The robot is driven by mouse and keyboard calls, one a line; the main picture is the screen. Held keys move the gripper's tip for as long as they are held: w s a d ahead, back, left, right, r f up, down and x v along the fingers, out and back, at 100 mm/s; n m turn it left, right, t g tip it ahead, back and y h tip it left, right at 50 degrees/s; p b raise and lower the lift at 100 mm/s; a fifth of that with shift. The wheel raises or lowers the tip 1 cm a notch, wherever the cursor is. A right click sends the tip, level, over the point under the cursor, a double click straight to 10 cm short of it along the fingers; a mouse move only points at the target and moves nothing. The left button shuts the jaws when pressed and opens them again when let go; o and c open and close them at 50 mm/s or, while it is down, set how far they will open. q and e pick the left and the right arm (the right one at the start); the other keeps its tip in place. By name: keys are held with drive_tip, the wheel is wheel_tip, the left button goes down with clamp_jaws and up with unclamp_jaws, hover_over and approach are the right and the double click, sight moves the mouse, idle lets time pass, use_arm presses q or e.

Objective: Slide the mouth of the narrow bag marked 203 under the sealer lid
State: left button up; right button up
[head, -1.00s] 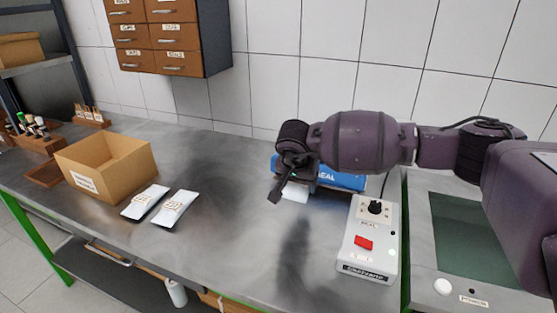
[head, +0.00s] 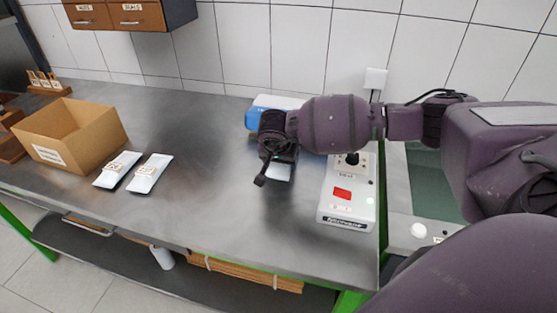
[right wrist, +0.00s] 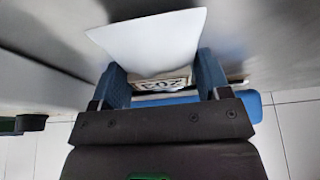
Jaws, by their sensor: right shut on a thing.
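My right gripper (head: 268,170) is shut on the narrow white bag (head: 279,172), which sticks out just in front of the sealer. The right wrist view shows the blue fingers (right wrist: 163,80) on both sides of the bag's label, which reads 203, with the white bag sheet (right wrist: 150,40) spreading away from them. The sealer (head: 253,118), blue with a white top, stands behind my gripper. Its lid gap and front are hidden by my gripper and arm, so I cannot tell whether the bag touches it. My left gripper is out of view.
A control box (head: 350,205) with a red switch stands right of the sealer. Two labelled white pouches (head: 118,170) (head: 149,174) lie at the left beside an open cardboard box (head: 105,137). The bench between pouches and gripper is clear.

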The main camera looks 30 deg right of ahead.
drive_tip(key=shift+w+d+f, duration=0.1)
drive_tip(key=shift+d+f, duration=0.05)
drive_tip(key=shift+f, duration=0.05)
drive_tip(key=shift+w+d+b, duration=1.1)
drive_tip(key=shift+w+d, duration=0.6)
drive_tip(key=shift+d, duration=0.2)
drive_tip(key=shift+d+r, duration=0.1)
drive_tip(key=o, duration=1.2)
drive_tip(key=p+v, duration=0.1)
drive_tip(key=v, duration=0.9)
drive_tip(key=shift+r, duration=0.4)
drive_tip(key=shift+s, duration=0.1)
